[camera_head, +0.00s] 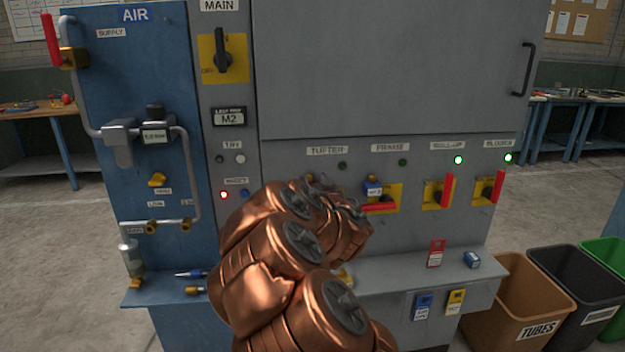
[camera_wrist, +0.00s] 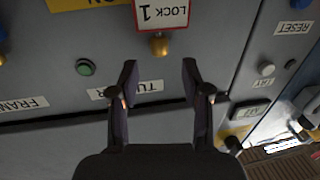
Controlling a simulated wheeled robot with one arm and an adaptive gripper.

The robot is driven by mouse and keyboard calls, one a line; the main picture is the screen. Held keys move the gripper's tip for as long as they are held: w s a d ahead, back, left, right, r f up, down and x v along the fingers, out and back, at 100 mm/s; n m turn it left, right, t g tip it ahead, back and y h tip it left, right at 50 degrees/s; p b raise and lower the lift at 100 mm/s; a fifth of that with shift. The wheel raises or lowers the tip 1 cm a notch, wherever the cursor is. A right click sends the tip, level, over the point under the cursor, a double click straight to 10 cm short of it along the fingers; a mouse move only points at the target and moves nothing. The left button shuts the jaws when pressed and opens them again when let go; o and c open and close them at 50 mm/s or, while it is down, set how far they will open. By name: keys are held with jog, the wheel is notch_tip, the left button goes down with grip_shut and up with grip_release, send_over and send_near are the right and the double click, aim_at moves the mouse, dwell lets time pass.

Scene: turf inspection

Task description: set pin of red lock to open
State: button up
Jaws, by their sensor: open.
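A red-edged lock (camera_wrist: 165,14) with a white plate marked LOCK 1 is at the top of the wrist view, upside down and cut by the frame edge. A brass pin (camera_wrist: 159,45) sticks out from its edge. My gripper (camera_wrist: 159,75) is open and empty, its two fingers spread on either side of the pin's line and apart from it in the picture. In the head view my copper arm hides this lock and most of the gripper. A red tag-like block (camera_head: 435,254) stands on the panel's shelf; I cannot tell whether it is also a lock.
A blue lock (camera_head: 373,188) and red-handled switches, such as the roll-up switch (camera_head: 446,190), are on the panel to the right. A small blue box (camera_head: 472,260) lies on the shelf (camera_head: 400,270). Bins, such as the brown tubes bin (camera_head: 530,295), stand at the right.

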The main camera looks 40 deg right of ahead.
jog(key=shift+v, duration=2.1)
